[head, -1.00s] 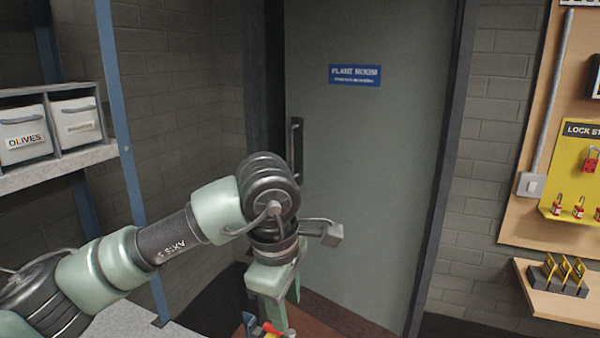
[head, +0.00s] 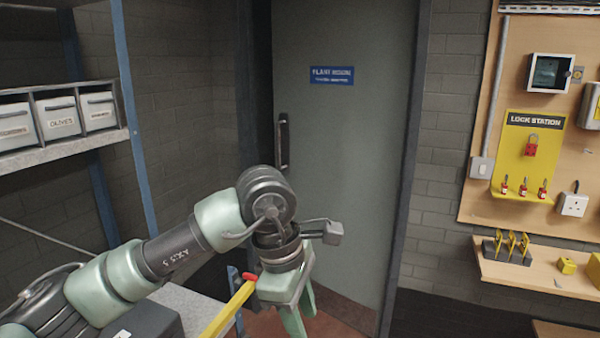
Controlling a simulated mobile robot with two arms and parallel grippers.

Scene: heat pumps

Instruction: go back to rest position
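My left arm comes in from the left, and my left gripper (head: 298,312) hangs downward at the bottom centre, in front of the door. Parts of its two green fingers show, but the tips run to or past the lower edge. I cannot tell how far apart they are, and I see nothing held between them. A yellow bar with a red end (head: 232,306) shows just left of the gripper; I cannot tell whether they touch. My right gripper is not in view.
A grey door (head: 345,130) with a blue sign stands behind the arm. A shelf (head: 60,152) with labelled bins is at left. At right are a yellow lock station board (head: 526,165) and a small wooden shelf (head: 540,268). Brick wall fills the gaps.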

